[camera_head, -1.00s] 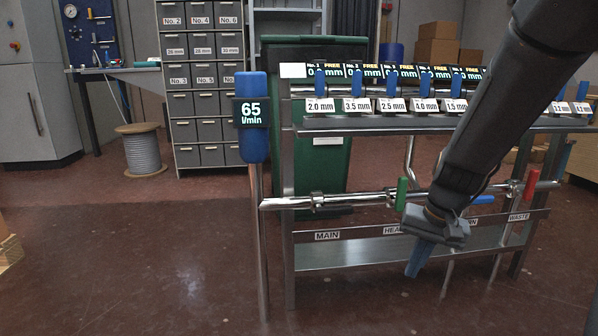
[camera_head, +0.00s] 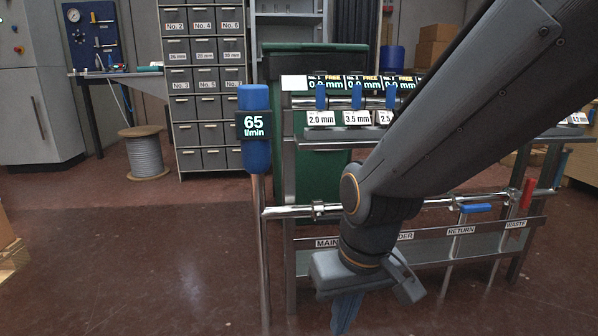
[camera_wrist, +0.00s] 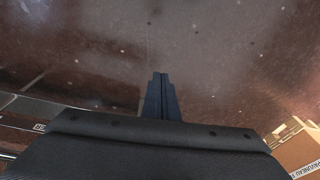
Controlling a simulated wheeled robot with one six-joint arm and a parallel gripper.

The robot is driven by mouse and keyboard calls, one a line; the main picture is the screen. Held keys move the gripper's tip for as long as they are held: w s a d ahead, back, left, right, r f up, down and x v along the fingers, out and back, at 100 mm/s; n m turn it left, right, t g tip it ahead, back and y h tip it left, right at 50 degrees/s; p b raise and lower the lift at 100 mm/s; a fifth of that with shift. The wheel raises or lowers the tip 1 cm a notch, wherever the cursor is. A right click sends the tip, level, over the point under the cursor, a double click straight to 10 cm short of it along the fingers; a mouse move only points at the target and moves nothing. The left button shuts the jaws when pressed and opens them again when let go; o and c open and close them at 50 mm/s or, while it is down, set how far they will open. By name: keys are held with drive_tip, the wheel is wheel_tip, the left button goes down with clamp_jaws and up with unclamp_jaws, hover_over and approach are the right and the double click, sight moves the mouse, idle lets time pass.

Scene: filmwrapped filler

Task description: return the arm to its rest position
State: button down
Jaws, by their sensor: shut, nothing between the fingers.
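My gripper (camera_head: 345,312) hangs at the lower middle of the head view, in front of the pipe rack, with its blue-grey fingers pointing down. The fingers are closed together and empty. In the wrist view my gripper (camera_wrist: 161,85) shows as a narrow shut pair of fingers over the bare red-brown floor (camera_wrist: 215,50). My arm reaches in from the upper right and hides the middle of the rack, including part of its pipe and several of its labels.
The metal rack (camera_head: 460,262) carries a horizontal pipe with a blue handle (camera_head: 476,208) and a red handle (camera_head: 527,193). A blue flow meter (camera_head: 254,150) reads 65 l/min at its left. A cable spool (camera_head: 144,155) stands behind.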

drive_tip(key=s+a+r+n+g+p, duration=0.2)
drive_tip(key=s+a+r+n+p, duration=0.15)
drive_tip(key=s+a+r, duration=0.65)
drive_tip(key=d+r+m+p, duration=0.3)
drive_tip(key=d+r+p, duration=0.8)
drive_tip(key=p, duration=0.7)
drive_tip(key=s+d+r+m+h+p, duration=0.1)
drive_tip(key=d+r+m+p, duration=0.2)
drive_tip(key=d+r+p, duration=0.8)
wheel_tip(320, 180, up, 4)
drive_tip(key=p, duration=0.8)
drive_tip(key=shift+s+d+r+m, duration=0.15)
drive_tip(key=shift+m, duration=0.2)
